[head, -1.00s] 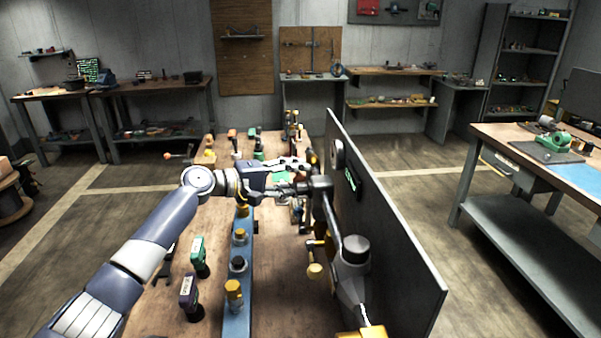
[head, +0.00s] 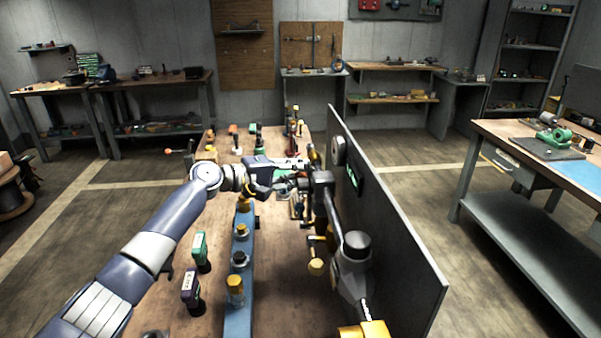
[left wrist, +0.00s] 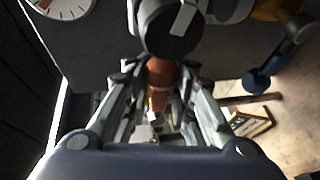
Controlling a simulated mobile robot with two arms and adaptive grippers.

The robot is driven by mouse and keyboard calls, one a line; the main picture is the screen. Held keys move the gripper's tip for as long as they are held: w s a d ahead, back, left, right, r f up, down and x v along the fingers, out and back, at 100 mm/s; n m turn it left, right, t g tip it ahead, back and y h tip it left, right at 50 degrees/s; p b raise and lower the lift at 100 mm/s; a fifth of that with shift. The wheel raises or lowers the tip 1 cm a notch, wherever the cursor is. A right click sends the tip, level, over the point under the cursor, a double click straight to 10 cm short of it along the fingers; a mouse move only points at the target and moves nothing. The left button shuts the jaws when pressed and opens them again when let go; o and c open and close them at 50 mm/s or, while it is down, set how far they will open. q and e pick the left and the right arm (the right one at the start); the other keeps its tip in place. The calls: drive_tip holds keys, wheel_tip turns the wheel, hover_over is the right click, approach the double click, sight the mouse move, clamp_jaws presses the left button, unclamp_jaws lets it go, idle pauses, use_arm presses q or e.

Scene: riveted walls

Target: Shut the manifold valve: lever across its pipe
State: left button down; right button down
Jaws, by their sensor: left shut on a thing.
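My left gripper (head: 292,177) reaches in from the left to the pipework on the dark upright panel (head: 385,215). In the left wrist view its fingers (left wrist: 158,105) are closed around an orange-red grip (left wrist: 160,78), which appears to be the valve lever's handle. A dark round fitting (left wrist: 172,25) lies just beyond the grip. My right gripper is out of view.
A blue bar (head: 238,285) with yellow and black caps runs along the wooden bench. Green (head: 200,250) and purple (head: 191,287) tools stand left of it. A yellow handle (head: 316,266) juts out below the gripper. A round gauge (left wrist: 65,5) is on the panel.

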use_arm(q)
drive_tip(key=shift+r+n+p, duration=0.3)
drive_tip(key=shift+r+p, duration=0.2)
drive_tip(key=shift+p, duration=0.4)
drive_tip(key=shift+g+p, duration=0.3)
drive_tip(key=shift+f, duration=0.1)
drive_tip(key=c, duration=1.3)
unclamp_jaws()
drive_tip(key=shift+a, duration=0.1)
drive_tip(key=shift+c, duration=0.2)
drive_tip(key=shift+a, duration=0.1)
drive_tip(key=v, duration=1.2)
